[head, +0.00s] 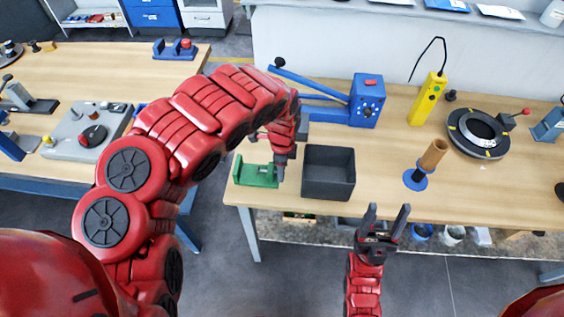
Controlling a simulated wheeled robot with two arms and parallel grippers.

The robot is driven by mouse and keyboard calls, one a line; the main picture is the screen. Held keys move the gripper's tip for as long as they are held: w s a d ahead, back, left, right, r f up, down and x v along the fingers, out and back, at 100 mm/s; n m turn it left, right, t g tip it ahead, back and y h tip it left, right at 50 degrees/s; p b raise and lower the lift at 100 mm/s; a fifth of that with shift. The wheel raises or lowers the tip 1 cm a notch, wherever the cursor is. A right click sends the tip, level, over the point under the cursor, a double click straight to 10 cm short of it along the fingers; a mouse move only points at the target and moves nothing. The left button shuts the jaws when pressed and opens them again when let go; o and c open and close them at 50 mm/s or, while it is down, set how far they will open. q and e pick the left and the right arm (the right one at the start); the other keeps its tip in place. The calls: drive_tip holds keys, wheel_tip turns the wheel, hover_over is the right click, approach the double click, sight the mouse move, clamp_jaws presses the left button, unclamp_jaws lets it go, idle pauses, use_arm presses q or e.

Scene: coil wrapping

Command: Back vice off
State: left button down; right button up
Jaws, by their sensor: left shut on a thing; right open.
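A green vice (254,175) sits at the left front corner of the right-hand workbench. My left gripper (280,170) comes down over its right end and is shut on a part of it, which the fingers mostly hide. I cannot make out how far apart the vice's jaws are. My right gripper (384,222) points up in front of the bench's front edge. It is open and empty, apart from everything on the bench.
A dark open bin (328,185) stands close to the right of the vice. Behind are a blue lever machine (366,102) and a yellow device (427,100). A brown roll on a blue stand (415,181) and a round dark fixture (462,146) are farther right.

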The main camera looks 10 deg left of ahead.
use_arm(q)
drive_tip(key=shift+s+r+t+p, duration=0.15)
drive_tip(key=shift+t+p, duration=0.4)
drive_tip(key=shift+p, duration=0.55)
drive_tip(key=shift+s+r+t+p, duration=0.1)
drive_tip(key=shift+t+p, duration=0.45)
drive_tip(key=shift+p, duration=0.5)
drive_tip(key=shift+f+t+p, duration=0.2)
drive_tip(key=shift+t+p, duration=0.4)
drive_tip(key=shift+p, duration=0.55)
drive_tip(key=c, duration=0.7)
unclamp_jaws()
drive_tip(key=shift+o, duration=0.2)
